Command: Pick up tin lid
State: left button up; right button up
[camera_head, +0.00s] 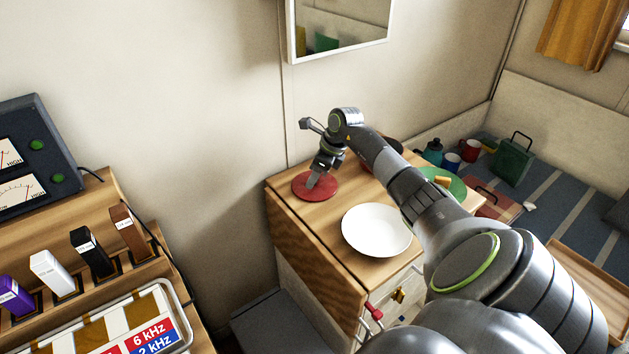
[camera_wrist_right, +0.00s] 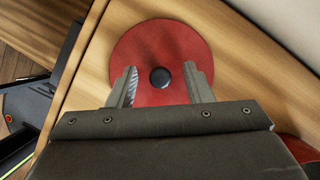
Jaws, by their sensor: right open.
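The tin lid (camera_head: 322,190) is a flat red disc lying on the wooden cabinet top near its back left corner. In the right wrist view the red lid (camera_wrist_right: 162,40) shows a round dark knob (camera_wrist_right: 160,78) at its middle. My right gripper (camera_head: 313,181) is over the lid. In the wrist view its two fingers (camera_wrist_right: 160,82) are open, one on each side of the knob, with a gap to each side. I cannot tell how far the fingertips are above the lid. My left gripper is not in view.
A white plate (camera_head: 376,231) stands on the cabinet (camera_head: 300,211) in front of the lid, close to my right arm. A green plate (camera_head: 446,181) lies further right, partly behind my arm. The wall rises behind the cabinet. A shelf with radio modules (camera_head: 93,252) is at left.

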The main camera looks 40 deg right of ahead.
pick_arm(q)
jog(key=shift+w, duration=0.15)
pick_arm(e)
jog(key=shift+c, duration=0.5)
grip_shut()
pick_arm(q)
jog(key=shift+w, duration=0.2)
pick_arm(e)
jog(key=shift+r, duration=0.1)
